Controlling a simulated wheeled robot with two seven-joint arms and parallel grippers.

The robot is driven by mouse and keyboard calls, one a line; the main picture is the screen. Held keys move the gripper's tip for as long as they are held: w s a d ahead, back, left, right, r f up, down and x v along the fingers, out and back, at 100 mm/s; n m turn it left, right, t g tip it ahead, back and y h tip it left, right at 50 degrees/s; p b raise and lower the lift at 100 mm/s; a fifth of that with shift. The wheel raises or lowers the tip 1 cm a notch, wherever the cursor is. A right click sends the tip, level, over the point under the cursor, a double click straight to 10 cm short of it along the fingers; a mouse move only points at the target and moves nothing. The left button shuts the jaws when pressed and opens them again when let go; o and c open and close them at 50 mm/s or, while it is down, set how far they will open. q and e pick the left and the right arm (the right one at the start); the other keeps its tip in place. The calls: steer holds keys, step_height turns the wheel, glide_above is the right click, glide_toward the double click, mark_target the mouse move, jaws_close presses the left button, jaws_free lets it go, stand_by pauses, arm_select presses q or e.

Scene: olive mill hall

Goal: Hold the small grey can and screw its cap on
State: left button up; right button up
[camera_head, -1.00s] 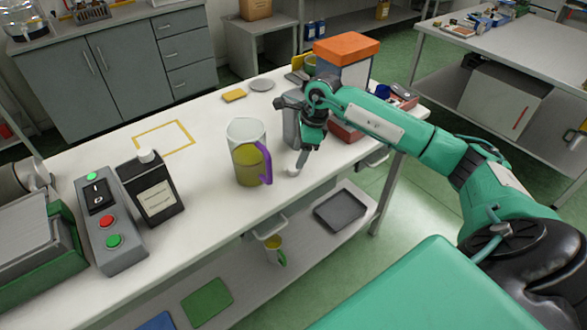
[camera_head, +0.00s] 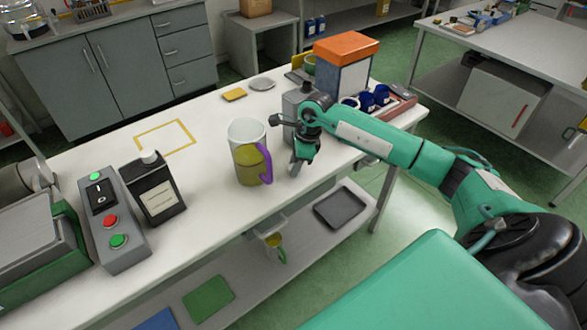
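The small grey can (camera_head: 290,104) stands on the white worktable, partly hidden behind my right wrist. My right gripper (camera_head: 296,168) points down in front of it, low over the table near the front edge. Its fingers look close together, but I cannot tell whether they are open or shut on something. No loose cap shows clearly; one at the fingertips would be small and hidden. My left gripper is not in view.
A clear jug (camera_head: 244,130) with yellow-green liquid and a purple handle stands just left of the gripper. A dark labelled can (camera_head: 158,192) with a pale cap and a button box (camera_head: 112,222) stand left. A yellow outlined square (camera_head: 166,151) is empty. An orange-lidded box (camera_head: 343,72) stands behind.

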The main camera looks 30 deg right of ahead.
steer(key=shift+r, duration=0.1)
steer(key=shift+r, duration=0.5)
arm_select(q)
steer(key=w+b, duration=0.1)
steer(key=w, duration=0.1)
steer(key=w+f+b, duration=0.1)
steer(key=b, duration=0.1)
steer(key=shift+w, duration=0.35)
arm_select(e)
step_height(320, 180, up, 19)
